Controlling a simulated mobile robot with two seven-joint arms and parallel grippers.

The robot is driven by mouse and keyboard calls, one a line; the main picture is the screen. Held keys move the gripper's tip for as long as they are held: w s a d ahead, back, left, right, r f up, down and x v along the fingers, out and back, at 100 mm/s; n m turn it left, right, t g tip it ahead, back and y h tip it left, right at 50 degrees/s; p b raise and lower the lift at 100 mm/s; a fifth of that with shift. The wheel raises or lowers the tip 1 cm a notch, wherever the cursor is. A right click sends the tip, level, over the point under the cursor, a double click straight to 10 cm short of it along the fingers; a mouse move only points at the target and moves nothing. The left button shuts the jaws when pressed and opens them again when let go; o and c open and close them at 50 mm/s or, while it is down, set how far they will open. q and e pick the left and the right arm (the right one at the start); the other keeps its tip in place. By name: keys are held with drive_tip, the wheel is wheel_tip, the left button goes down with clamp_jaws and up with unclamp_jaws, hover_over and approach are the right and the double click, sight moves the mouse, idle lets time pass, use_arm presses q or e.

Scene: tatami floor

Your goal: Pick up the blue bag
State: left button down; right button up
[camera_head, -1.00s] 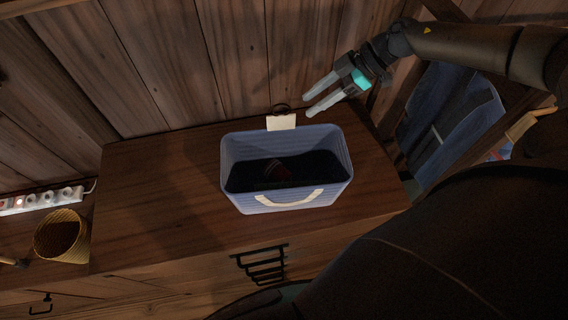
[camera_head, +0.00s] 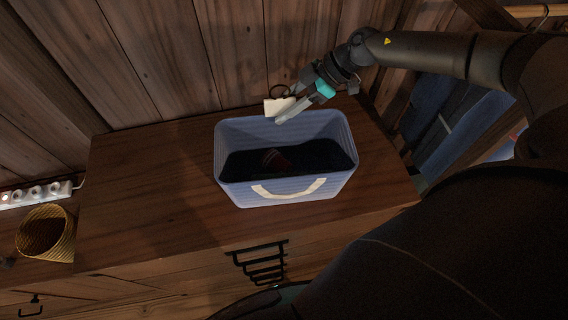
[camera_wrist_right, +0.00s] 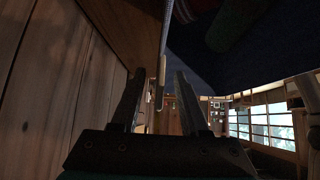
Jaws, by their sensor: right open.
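The blue bag (camera_head: 233,190) is an open, box-shaped basket with ribbed sides, standing upright on a wooden chest. It has a pale near handle (camera_head: 290,190) and a pale upright piece, apparently the far handle (camera_head: 278,105), at its back rim. My right gripper (camera_head: 288,108) is open at the back rim, by the far handle. My left gripper is out of view.
The wooden chest top (camera_head: 150,190) is clear left of the bag. A plank wall (camera_head: 150,60) stands close behind the bag and gripper. A wicker basket (camera_head: 47,234) and a power strip (camera_head: 35,193) are at the left.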

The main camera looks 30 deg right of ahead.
drive_tip(key=shift+w+a+f+b, duration=0.15)
drive_tip(key=shift+a+f+b, duration=0.1)
drive_tip(key=shift+f+b, duration=0.25)
drive_tip(key=shift+b+x, duration=0.45)
drive_tip(key=shift+x, duration=0.4)
drive_tip(key=shift+r, duration=0.1)
clamp_jaws()
idle(0.4)
